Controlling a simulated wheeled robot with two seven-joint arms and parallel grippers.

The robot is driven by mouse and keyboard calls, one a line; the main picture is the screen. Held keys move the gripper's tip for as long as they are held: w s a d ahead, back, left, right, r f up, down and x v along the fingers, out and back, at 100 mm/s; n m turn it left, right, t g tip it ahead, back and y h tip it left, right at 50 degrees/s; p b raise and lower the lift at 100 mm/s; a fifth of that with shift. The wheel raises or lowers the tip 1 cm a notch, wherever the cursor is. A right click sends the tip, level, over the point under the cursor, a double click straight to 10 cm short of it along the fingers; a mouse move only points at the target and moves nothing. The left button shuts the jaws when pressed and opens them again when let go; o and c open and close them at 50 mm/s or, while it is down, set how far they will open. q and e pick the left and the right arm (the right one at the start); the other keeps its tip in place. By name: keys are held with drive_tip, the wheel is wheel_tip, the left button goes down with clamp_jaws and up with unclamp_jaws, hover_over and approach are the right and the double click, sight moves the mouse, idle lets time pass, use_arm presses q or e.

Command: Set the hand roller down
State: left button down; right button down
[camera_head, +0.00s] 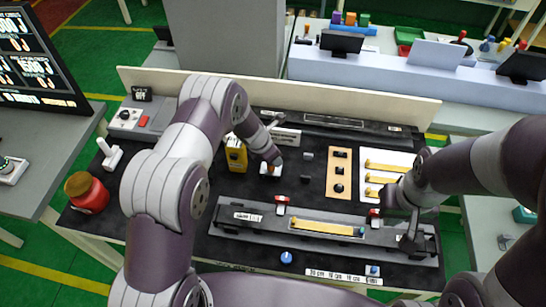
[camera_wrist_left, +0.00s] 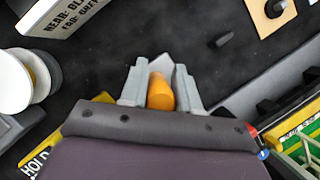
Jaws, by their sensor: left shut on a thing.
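The hand roller shows in the left wrist view as an orange handle (camera_wrist_left: 160,94) between the two grey fingers of my left gripper (camera_wrist_left: 160,84), with a pale part beyond it. In the head view my left gripper (camera_head: 271,160) is low over the dark mat, with a small white and orange piece of the roller (camera_head: 270,170) under it. Whether the roller touches the mat cannot be told. My right gripper (camera_head: 409,236) is at the right end of the long grey fixture (camera_head: 225,213); its finger gap is not clear.
A yellow block (camera_head: 236,155) stands just left of the left gripper. A wooden strip with black knobs (camera_head: 339,172) and a white tray with yellow strips (camera_head: 372,160) lie to its right. A red jar (camera_head: 87,192) stands at the left.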

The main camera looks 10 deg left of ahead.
use_arm(q)
drive_tip(key=shift+s+f, duration=0.3)
drive_tip(key=shift+f, duration=0.2)
drive_tip(key=c, duration=1.1)
unclamp_jaws()
drive_tip(key=shift+o, duration=1.4)
drive_tip(key=shift+w+f, duration=0.1)
drive_tip(key=shift+w, duration=0.25)
drive_tip(key=v, duration=1.4)
drive_tip(key=s+a+r+m+g+y, duration=0.1)
drive_tip(key=s+r+m, duration=0.3)
drive_tip(key=s+m, duration=0.6)
drive_tip(key=s+a+r+m+g+y, duration=0.1)
drive_tip(key=s+r+m, duration=0.4)
drive_tip(key=s+m, duration=0.6)
drive_tip(key=a+m+y, duration=0.1)
drive_tip(key=a+m, duration=0.1)
drive_tip(key=m, duration=0.4)
